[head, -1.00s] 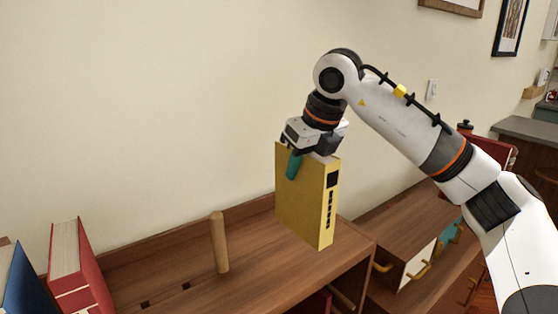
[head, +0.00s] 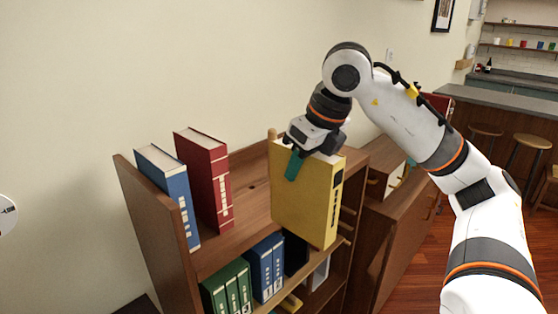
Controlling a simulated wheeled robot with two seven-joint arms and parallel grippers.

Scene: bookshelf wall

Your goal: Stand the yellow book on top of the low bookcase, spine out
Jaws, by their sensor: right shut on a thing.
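My right gripper (head: 299,158) is shut on the top edge of the yellow book (head: 303,200). One green fingertip shows on its broad face; the other finger is hidden behind it. The book hangs upright, its spine with dark marks facing right and toward me. It covers part of the top of the low bookcase (head: 250,205) in the head view. I cannot tell whether its bottom touches the wood. My left gripper is not in view.
A blue book (head: 168,190) and a red book (head: 207,178) stand at the left end of the bookcase top. Free top lies between the red and yellow books. A wooden peg (head: 271,134) rises behind.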

